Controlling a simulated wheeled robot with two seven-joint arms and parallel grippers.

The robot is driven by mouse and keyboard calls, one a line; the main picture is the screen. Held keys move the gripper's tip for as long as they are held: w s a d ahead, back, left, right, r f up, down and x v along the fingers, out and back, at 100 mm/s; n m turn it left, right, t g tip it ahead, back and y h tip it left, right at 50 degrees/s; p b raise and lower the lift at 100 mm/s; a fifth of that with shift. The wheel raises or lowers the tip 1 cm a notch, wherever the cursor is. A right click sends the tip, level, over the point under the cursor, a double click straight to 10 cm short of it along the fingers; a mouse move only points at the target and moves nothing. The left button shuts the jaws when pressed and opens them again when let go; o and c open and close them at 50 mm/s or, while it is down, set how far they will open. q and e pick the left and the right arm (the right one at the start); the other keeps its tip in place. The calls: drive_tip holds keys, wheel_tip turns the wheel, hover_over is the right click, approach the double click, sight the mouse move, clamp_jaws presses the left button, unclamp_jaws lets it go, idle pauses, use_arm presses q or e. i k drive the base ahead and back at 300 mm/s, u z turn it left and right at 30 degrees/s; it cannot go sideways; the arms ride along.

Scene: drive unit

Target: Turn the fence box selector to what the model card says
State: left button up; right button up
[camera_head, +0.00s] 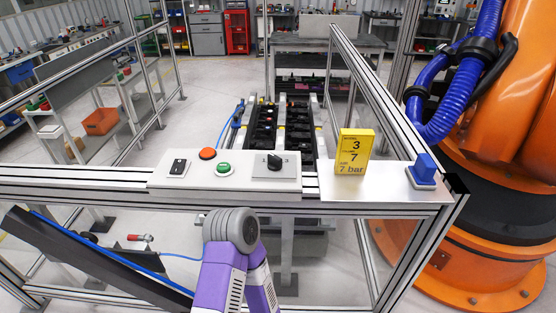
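The fence box (196,172) is a pale panel on the fence's top rail. Its black selector knob (274,162) sits on a grey plate at the right end, with small marks around it; a 1 shows at left and a 3 at right. I cannot tell for sure which mark the knob points to. The yellow model card (355,152) stands upright right of the box. Neither gripper shows; only a purple and grey arm link of mine is in front of the box.
The box also has a black rocker switch (178,167), an orange-red button (207,154) and a green button (223,169). A blue block (423,168) sits right of the card. An orange robot (505,150) with blue hoses stands at right. A dark conveyor (282,130) lies behind the rail.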

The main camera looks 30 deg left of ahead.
sight(275, 163)
drive_tip(key=k, duration=0.35)
drive_tip(key=u, duration=0.8)
